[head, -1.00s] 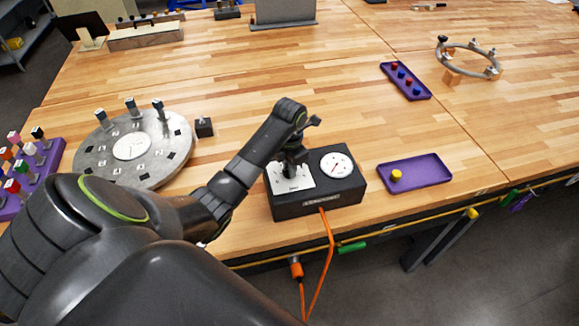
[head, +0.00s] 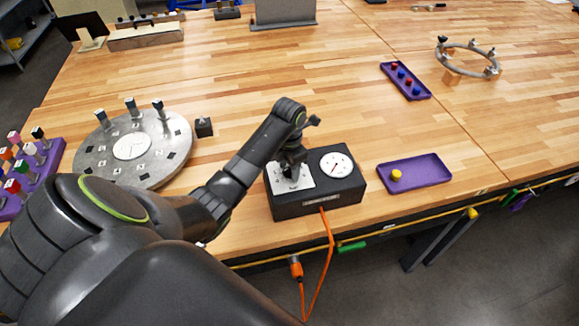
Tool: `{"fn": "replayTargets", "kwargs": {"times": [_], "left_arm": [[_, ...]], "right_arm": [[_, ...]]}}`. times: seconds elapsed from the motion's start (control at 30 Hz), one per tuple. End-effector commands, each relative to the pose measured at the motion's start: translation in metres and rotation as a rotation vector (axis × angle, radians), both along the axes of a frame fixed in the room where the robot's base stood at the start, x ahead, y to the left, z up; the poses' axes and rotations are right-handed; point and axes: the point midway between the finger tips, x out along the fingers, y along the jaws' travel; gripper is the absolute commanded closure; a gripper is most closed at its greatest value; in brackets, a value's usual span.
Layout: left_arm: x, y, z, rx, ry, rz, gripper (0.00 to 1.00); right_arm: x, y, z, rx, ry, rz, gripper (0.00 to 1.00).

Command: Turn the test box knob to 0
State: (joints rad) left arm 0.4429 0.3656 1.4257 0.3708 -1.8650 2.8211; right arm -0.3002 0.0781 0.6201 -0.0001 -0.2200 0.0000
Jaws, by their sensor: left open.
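The test box (head: 318,200) is a black box near the table's front edge. My left gripper (head: 291,172) points down over the scale plate, open, at the place of the knob. The gripper hides the knob and most of the scale marks, so I cannot tell the knob's setting or whether the fingers touch it. My right gripper is not in view.
A purple tray (head: 430,172) with a yellow piece lies to the right of the box. A round metal plate (head: 170,165) with upright pegs stands to the left. An orange cable (head: 331,240) hangs from the box's front.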

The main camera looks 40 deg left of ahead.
Motion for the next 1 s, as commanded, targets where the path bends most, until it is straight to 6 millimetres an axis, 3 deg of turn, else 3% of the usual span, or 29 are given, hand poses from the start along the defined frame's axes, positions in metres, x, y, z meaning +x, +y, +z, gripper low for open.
{"fn": "replayTargets", "kwargs": {"times": [0.6, 1.0], "left_arm": [[0.001, 0.000, 0.046, 0.001, -0.001, 0.000, 0.53], [0.000, 0.000, 0.049, 0.001, -0.001, 0.000, 0.53]], "right_arm": [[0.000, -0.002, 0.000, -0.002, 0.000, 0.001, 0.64], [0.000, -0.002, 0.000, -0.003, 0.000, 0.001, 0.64]]}}
